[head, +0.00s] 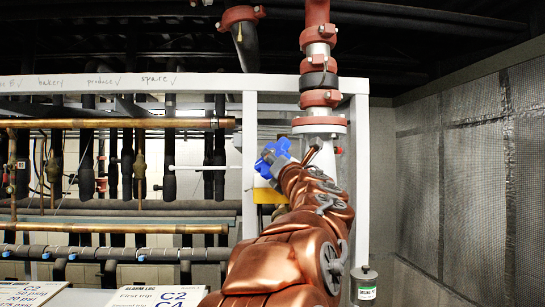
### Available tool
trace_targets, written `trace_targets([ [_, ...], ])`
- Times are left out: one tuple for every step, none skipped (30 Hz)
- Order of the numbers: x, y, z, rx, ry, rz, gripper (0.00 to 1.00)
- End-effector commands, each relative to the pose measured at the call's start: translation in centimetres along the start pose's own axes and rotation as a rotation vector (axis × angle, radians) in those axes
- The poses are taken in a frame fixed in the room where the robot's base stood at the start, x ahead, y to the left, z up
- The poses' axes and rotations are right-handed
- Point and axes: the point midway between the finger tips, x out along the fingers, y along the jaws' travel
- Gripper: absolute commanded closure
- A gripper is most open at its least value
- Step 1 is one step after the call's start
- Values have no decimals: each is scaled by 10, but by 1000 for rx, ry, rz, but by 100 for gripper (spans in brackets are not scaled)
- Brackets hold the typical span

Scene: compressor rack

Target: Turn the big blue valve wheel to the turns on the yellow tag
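The big blue valve wheel (271,154) is in the middle of the head view, on the rack under the red-collared pipe. Its lower right part is hidden behind the end of my copper arm. The yellow tag (266,195) hangs just below the wheel, with its right side covered by my arm; no writing on it can be read. My gripper (279,167) is at the wheel's lower right and overlaps it in the picture. I cannot tell whether it touches the wheel. Its fingers are too small and too hidden to show whether they are open or shut.
A white rack frame (249,150) surrounds the valve. Brass pipes (130,123) and dark pipes run along the left. Signboards (158,297) stand at the lower left. A small labelled canister (365,284) is right of my arm. A grey wall (470,170) closes the right side.

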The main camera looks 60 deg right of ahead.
Motion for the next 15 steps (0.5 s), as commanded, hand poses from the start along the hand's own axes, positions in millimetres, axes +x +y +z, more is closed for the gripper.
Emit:
trace_targets([
  [2, 0, 0, 0, 1, 0, 67],
  [3, 0, 0, 0, 1, 1, 67],
  [3, 0, 0, 1, 1, 1, 67],
  [3, 0, 0, 1, 1, 1, 67],
  [4, 0, 0, 1, 0, 1, 67],
  [3, 0, 0, 0, 0, 1, 67],
  [3, 0, 0, 0, 0, 1, 67],
  [3, 0, 0, 0, 0, 1, 67],
  [3, 1, 0, 0, 0, 1, 67],
  [3, 1, 0, 0, 0, 1, 67],
  [3, 1, 0, 0, 0, 2, 68],
  [3, 1, 0, 0, 0, 2, 72],
  [3, 1, 0, 0, 0, 2, 75],
  [3, 1, 0, 0, 0, 2, 78],
  [3, 1, 0, 0, 0, 2, 82],
])
